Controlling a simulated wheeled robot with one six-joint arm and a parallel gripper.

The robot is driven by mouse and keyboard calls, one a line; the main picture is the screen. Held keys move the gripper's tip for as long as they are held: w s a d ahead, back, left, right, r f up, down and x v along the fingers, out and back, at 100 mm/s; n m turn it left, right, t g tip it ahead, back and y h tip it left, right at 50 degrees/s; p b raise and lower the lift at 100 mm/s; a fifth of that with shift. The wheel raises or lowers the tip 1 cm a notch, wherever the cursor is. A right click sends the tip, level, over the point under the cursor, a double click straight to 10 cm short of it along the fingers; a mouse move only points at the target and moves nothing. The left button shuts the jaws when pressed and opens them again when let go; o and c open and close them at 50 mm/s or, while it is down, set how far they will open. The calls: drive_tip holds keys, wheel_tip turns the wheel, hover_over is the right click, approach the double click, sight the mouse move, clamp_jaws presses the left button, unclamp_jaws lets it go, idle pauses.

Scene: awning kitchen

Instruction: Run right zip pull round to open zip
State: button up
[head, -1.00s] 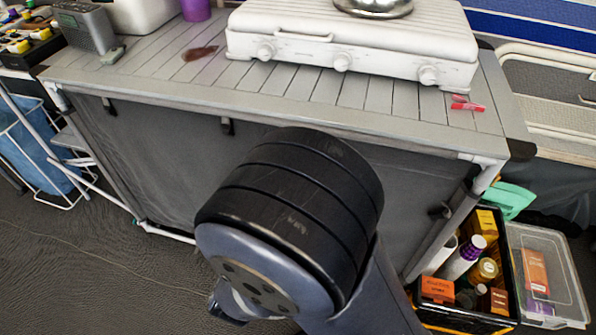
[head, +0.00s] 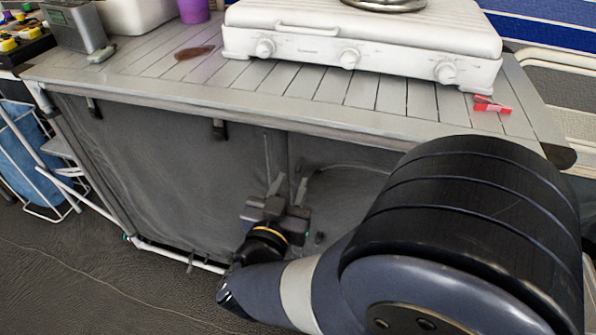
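My gripper (head: 288,186) is in front of the grey fabric front (head: 165,165) of the camping kitchen unit. Its two fingers point up and stand apart, so it looks open, with nothing visible between them. Vertical seam or zip lines (head: 267,150) run down the fabric just above the fingers. A curved line (head: 345,167), perhaps a zip track, arches to the right from near the right finger. I cannot make out the right zip pull. A small dark spot (head: 319,237) shows right of the gripper body. My arm hides the right part of the front.
The slatted worktop (head: 330,95) overhangs the fabric and carries a white stove (head: 360,40) and a red lighter-like item (head: 491,105). Dark straps (head: 218,129) hang under its edge. A white frame tube (head: 180,256) runs along the bottom left. Floor at left is clear.

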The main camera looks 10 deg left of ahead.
sight(297, 172)
drive_tip(key=shift+w+d+b, duration=0.2)
drive_tip(key=shift+w+b, duration=0.25)
drive_tip(key=shift+w, duration=1.55)
drive_tip(key=shift+c, duration=0.4)
clamp_jaws()
